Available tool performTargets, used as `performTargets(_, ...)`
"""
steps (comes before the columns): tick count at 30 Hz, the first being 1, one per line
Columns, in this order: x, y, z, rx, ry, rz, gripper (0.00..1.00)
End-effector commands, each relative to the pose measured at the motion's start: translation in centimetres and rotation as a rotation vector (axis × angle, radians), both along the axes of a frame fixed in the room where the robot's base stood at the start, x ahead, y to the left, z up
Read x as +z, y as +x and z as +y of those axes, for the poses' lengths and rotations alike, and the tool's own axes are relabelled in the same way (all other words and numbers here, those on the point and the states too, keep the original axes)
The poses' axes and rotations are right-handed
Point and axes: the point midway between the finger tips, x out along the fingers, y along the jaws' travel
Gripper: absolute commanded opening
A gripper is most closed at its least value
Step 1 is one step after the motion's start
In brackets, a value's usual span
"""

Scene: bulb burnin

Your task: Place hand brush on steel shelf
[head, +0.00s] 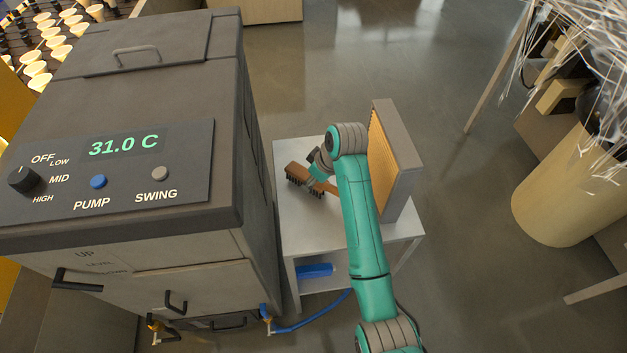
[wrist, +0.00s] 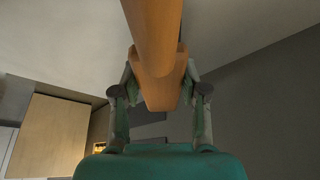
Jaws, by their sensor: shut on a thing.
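The hand brush (head: 299,174), brown wood with black bristles pointing down, is over the left back part of the steel shelf's top. The steel shelf (head: 297,238) is a pale grey metal stand with a lower level. My gripper (head: 321,171) is at the brush's right end, partly hidden by my arm. In the wrist view my gripper (wrist: 160,82) is shut on the brush, whose orange-brown wood (wrist: 155,35) runs between the two fingers. I cannot tell whether the bristles touch the top.
A grey-framed panel with tan pleats (head: 392,160) stands upright on the shelf's right side. A dark machine (head: 180,235) reading 31.0 C stands close on the left. A blue thing (head: 314,271) lies on the lower level. A tan bin (head: 552,195) stands at the right.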

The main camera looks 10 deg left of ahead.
Motion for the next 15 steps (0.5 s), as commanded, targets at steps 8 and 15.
performTargets(8,-0.99,0.05,0.01,0.000,0.000,-0.001,0.11)
performTargets(15,-1.26,0.03,0.00,0.000,0.000,-0.001,0.46)
